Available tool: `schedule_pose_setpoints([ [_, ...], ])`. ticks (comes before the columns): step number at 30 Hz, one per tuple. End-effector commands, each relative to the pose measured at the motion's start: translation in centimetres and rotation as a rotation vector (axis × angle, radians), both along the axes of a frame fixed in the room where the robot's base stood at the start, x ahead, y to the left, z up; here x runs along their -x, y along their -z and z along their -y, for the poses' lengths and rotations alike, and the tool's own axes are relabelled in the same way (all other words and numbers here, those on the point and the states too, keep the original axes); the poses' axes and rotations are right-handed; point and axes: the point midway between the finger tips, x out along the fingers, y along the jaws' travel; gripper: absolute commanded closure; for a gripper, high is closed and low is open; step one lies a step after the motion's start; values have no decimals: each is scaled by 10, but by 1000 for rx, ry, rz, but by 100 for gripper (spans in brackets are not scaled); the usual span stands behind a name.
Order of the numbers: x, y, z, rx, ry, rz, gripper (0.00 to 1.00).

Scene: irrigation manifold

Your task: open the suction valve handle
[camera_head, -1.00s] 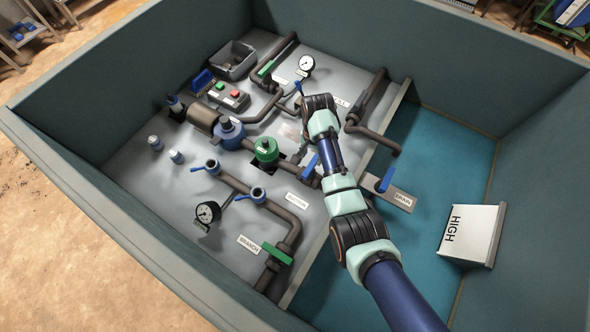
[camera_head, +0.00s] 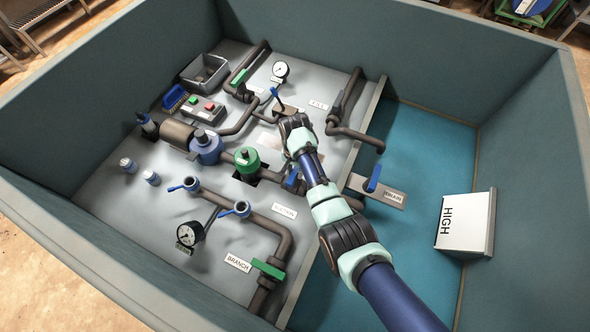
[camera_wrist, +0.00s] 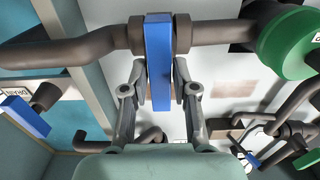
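The suction valve handle is a flat blue bar (camera_wrist: 158,62) across a brown pipe, in the middle of the wrist view. In the head view, a blue handle (camera_head: 291,178) shows on the pipe right of the green-topped unit, partly behind my arm, near the SUCTION label (camera_head: 285,211). My gripper (camera_wrist: 160,80) has one finger on each side of the bar in the wrist view. Narrow gaps seem to show beside the bar; contact is hard to judge. The fingers are hidden behind my arm in the head view.
A blue DRAIN handle (camera_head: 373,178) stands to the right and shows in the wrist view (camera_wrist: 25,116). The green-topped unit (camera_head: 247,160) is left of the suction handle. Blue pipe valves (camera_head: 236,209) and a green BRANCH handle (camera_head: 268,270) lie toward the front. Walls surround the panel.

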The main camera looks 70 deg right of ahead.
Motion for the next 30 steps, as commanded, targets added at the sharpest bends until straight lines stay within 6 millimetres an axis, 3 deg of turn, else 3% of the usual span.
schedule_pose_setpoints([
  [1, 0, 0, 0, 0, 0, 0, 85],
  [4, 0, 0, 0, 0, 0, 0, 100],
  [17, 0, -2, 0, -2, -61, -2, 100],
  [30, 0, -3, 0, -2, -408, -1, 100],
])
